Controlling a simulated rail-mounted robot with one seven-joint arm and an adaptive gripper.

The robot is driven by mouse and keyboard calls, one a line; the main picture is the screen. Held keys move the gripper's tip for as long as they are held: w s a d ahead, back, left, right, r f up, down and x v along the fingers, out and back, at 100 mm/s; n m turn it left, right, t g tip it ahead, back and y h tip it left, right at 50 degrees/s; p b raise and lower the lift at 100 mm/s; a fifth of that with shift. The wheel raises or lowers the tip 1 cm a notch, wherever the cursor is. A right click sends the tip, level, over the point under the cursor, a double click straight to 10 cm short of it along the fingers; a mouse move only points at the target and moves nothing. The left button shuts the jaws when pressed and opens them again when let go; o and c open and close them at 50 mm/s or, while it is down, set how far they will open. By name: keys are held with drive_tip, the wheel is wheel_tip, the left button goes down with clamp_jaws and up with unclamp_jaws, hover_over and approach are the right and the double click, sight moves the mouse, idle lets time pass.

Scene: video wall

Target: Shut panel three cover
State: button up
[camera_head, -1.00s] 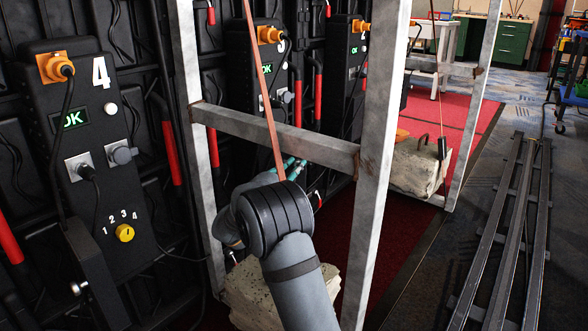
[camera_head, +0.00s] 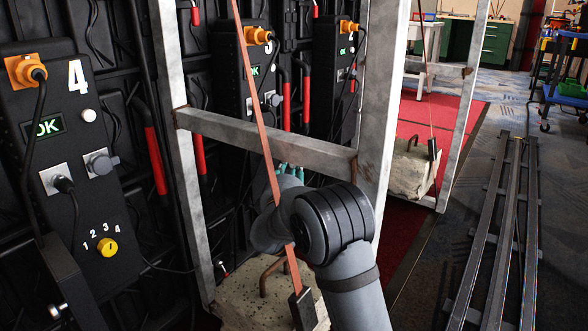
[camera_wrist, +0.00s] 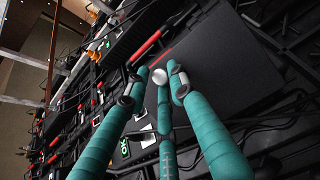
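My gripper (camera_head: 288,168) shows as small teal fingers behind the frame's crossbar. In the wrist view, its teal fingers (camera_wrist: 160,82) are spread apart, with a round white knob or button (camera_wrist: 160,76) seen between the tips. Contact with it cannot be told. A flat dark plate (camera_wrist: 225,65) lies beyond the fingers to the right; I cannot tell for certain that it is the cover.
The grey metal frame (camera_head: 270,145) stands close around my arm, with concrete weights (camera_head: 250,295) at its foot and an orange strap (camera_head: 262,120). Panel four (camera_head: 75,190) is at left. Metal rails (camera_head: 500,230) lie on open carpet at right.

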drive_tip(key=shift+o, duration=0.2)
drive_tip(key=shift+s+a, duration=0.1)
drive_tip(key=s+a, duration=0.1)
drive_tip(key=s, duration=1)
drive_tip(key=shift+s+a, duration=0.35)
